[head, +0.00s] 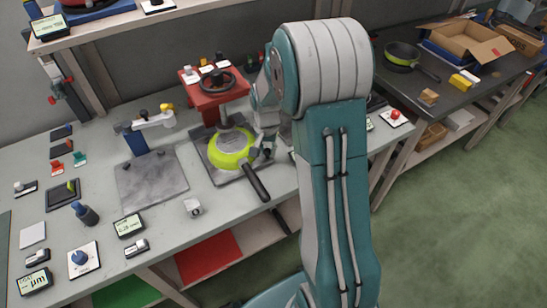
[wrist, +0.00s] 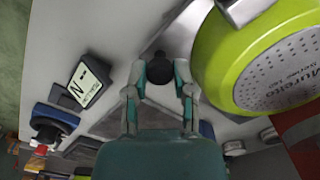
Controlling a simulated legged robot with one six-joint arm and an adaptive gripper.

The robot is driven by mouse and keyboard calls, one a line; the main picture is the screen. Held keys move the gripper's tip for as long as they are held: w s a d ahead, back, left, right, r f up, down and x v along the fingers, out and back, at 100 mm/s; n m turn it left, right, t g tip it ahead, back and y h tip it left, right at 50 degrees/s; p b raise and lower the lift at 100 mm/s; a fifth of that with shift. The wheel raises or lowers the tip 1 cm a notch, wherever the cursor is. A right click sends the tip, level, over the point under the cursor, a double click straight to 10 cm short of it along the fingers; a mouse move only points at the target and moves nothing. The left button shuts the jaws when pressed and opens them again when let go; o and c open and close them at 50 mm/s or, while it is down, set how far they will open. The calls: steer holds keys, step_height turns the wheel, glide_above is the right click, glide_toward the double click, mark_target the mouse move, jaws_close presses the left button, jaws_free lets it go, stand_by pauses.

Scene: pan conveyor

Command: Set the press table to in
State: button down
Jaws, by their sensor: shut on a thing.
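The red press (head: 207,95) stands at the back of the workbench, with a dark handwheel on it. Its grey press table (head: 214,174) lies below, and the table's metal edge shows in the wrist view (wrist: 186,34). A lime-green pan (head: 232,153) sits upside down on the table under the ram, its dark handle pointing to the front right. The pan's base also shows in the wrist view (wrist: 275,60). My gripper (head: 265,151) is at the right side of the pan. In the wrist view, its fingers are shut on a black knob (wrist: 159,68) beside the table.
A second grey plate with a blue and white fixture (head: 146,130) stands left of the press. Small displays, switches and a red button (head: 394,114) are spread over the bench. In the wrist view, a display (wrist: 90,80) lies left of my fingers. Another pan (head: 401,56) is on the far bench.

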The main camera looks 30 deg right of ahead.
steer(key=shift+w, duration=0.1)
steer(key=shift+c, duration=2.2)
jaws_free()
steer(key=shift+f, duration=0.1)
step_height(320, 180, up, 12)
